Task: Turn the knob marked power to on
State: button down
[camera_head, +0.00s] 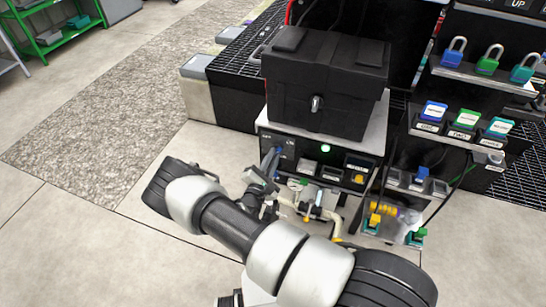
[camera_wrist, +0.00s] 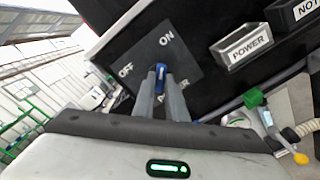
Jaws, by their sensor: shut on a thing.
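The power knob (camera_wrist: 161,70) is a small blue handle on a dark grey plate (camera_wrist: 187,62) in the wrist view. The plate is marked OFF to the knob's left and ON above it to the right. A label below the knob is partly hidden by my fingers. My gripper (camera_wrist: 161,77) is shut on the knob, one finger on each side of it. The knob stands nearly upright in the tilted wrist picture, between the two marks. In the head view my gripper (camera_head: 268,168) reaches the left end of the black front panel (camera_head: 310,155), and the knob is hard to make out.
A silver POWER holder (camera_wrist: 243,45) sits right of the knob. Pipes and valves (camera_head: 315,208) lie close below. Open floor (camera_head: 70,240) is at left.

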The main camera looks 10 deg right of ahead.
jog(key=shift+f, duration=0.1)
jog(key=c, duration=1.8)
grip_release()
jog(key=shift+s+a, duration=0.1)
jog(key=p+v, duration=0.1)
jog(key=v, duration=1.6)
jog(key=shift+s, duration=0.1)
